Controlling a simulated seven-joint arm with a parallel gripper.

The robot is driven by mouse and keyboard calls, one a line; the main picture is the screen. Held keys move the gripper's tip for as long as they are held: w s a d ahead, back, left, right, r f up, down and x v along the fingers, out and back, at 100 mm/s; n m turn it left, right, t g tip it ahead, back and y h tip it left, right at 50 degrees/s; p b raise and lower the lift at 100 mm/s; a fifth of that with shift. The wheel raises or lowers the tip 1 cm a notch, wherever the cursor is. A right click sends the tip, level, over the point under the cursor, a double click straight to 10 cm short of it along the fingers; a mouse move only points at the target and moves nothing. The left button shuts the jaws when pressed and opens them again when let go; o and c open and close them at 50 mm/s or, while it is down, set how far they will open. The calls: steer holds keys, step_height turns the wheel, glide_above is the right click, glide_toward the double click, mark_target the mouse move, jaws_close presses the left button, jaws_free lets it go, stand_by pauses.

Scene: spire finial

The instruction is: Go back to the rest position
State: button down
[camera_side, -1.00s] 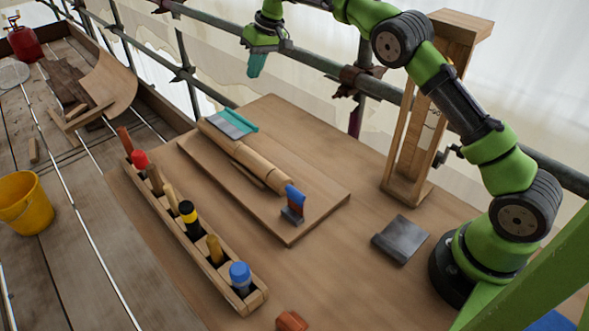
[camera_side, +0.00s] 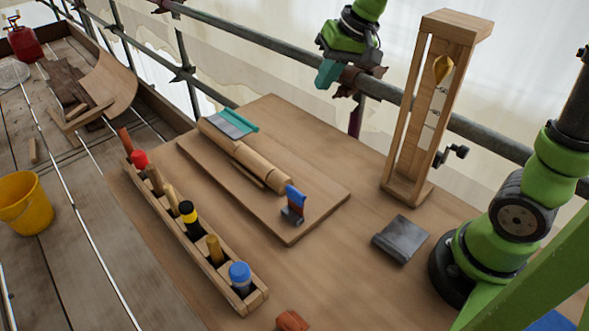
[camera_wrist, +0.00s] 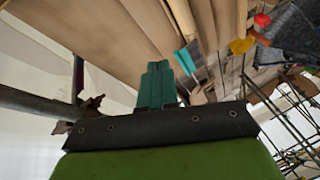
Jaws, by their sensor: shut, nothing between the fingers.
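My gripper (camera_side: 327,73) hangs in the air above the back edge of the bench, in front of the scaffold rail, in the side view. Its teal fingers are shut together with nothing between them, and they also show in the wrist view (camera_wrist: 156,85). A turned wooden piece (camera_side: 262,166) lies on the wooden board (camera_side: 275,229) on the bench, well below and to the left of my gripper. A grey and teal piece (camera_side: 232,123) is at its far end, and a blue-topped clamp-like piece (camera_side: 294,205) stands at its near end.
A tall wooden frame (camera_side: 401,130) with a hanging brass plumb bob (camera_side: 443,68) stands right of my gripper. A grey metal sheet (camera_side: 401,239) lies near my base. A tool rack (camera_side: 205,254) runs along the left. The scaffold rail (camera_side: 480,132) passes behind. A yellow bucket (camera_side: 26,204) stands far left.

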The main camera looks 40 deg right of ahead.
steer(key=s+a+t, duration=0.2)
steer(key=s, duration=1.4)
steer(key=shift+t, duration=0.4)
